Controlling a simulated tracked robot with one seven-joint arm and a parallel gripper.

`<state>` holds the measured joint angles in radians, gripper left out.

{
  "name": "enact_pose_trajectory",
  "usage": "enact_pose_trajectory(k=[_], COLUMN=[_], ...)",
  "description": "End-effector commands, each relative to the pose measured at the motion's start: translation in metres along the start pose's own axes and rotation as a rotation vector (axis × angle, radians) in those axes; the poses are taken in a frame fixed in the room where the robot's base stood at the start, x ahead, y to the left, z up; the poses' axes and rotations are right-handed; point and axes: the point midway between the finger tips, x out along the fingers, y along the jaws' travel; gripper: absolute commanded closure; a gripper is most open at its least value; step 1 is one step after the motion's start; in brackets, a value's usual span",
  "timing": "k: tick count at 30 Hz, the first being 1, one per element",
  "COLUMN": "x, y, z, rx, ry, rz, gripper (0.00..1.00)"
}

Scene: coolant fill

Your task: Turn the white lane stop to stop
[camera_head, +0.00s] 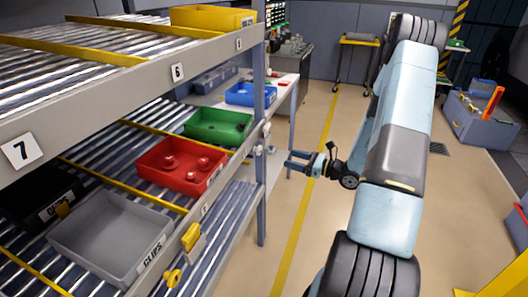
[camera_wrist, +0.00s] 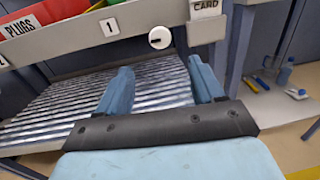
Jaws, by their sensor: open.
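The white lane stop (camera_wrist: 159,38) is a round white knob with a short dark mark, on the grey shelf rail in the wrist view. It sits between the number 1 plate and the CARD label, just beyond my fingertips. In the head view a small white knob (camera_head: 258,150) shows at the rack's far end; I cannot tell for certain that it is the same one. My gripper (camera_head: 291,160) is open and empty, to the right of the rack, its fingers pointing at it. In the wrist view its two blue fingers (camera_wrist: 160,68) are spread below the knob, apart from it.
The roller rack holds a red bin (camera_head: 182,165), a green bin (camera_head: 218,127) and a grey CLIPS bin (camera_head: 110,238). Yellow stops (camera_head: 190,238) sit on the nearer rail. A rack post (camera_head: 260,200) stands left of my gripper.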

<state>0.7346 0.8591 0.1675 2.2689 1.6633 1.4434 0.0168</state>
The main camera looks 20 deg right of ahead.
Motion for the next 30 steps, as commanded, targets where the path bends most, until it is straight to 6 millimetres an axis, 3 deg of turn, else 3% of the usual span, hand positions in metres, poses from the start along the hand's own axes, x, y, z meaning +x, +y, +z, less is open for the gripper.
enact_pose_trajectory(k=[18,24,30], x=[0.103,0.123,0.131], y=[0.002,0.002,0.002], z=[0.0,0.0,0.001], rx=[-0.001,-0.001,-0.001], ry=[0.0,0.0,0.001], rz=[0.006,0.005,0.004], gripper=[0.32,0.32,0.32])
